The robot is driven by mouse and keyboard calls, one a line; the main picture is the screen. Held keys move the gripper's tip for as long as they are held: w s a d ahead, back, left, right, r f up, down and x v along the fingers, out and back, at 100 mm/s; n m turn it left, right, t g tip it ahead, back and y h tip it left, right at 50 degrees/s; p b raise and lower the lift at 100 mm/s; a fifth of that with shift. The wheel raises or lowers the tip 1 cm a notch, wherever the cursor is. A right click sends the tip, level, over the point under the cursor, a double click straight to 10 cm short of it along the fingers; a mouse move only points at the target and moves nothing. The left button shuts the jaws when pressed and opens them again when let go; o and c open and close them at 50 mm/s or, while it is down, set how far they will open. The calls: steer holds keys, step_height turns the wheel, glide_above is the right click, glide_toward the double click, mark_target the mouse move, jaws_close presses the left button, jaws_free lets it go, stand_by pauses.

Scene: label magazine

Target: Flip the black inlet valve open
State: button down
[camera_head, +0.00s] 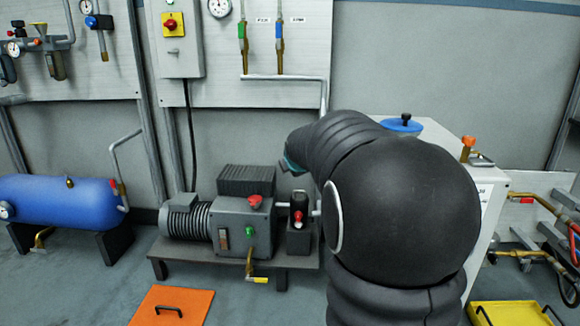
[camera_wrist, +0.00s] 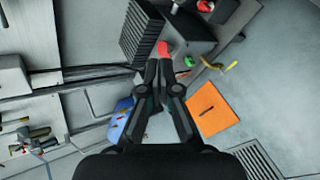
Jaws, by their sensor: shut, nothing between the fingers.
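My gripper (camera_wrist: 158,66) is shut and empty in the wrist view, its two black fingers together. In the head view my arm covers most of it. The fingertips show just below a red rounded part (camera_wrist: 165,48) at the pump; I cannot tell whether they touch it. In the head view a black fitting with red parts (camera_head: 298,200) stands at the right end of the grey pump unit (camera_head: 230,222), which also shows in the wrist view (camera_wrist: 190,38). No label shows which part is the black inlet valve, so I cannot tell its position.
A blue tank (camera_head: 60,200) lies at left. An orange plate with a handle (camera_head: 172,306) is on the floor before the pump, also in the wrist view (camera_wrist: 212,108). A white cabinet (camera_head: 490,215) stands at right, behind my arm. A yellow tray (camera_head: 510,313) is at lower right.

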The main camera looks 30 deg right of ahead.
steer(key=w+d+f+n+h+b, duration=0.1)
steer(key=w+d+f+n, duration=0.3)
steer(key=d, duration=0.3)
steer(key=w+d+f+n+t+h+b, duration=0.1)
steer(key=w+d+f+n, duration=0.3)
steer(key=d, duration=0.4)
steer(key=w+d+f+n+t+h+b, duration=0.1)
steer(key=w+d+f+n, duration=0.2)
steer(key=d, duration=0.5)
steer(key=shift+w+d+f+n+h, duration=0.2)
steer(key=shift+w+f+n+h, duration=0.15)
steer(key=shift+w+f, duration=0.25)
steer(key=shift+w+a, duration=0.1)
steer(key=shift+w, duration=0.05)
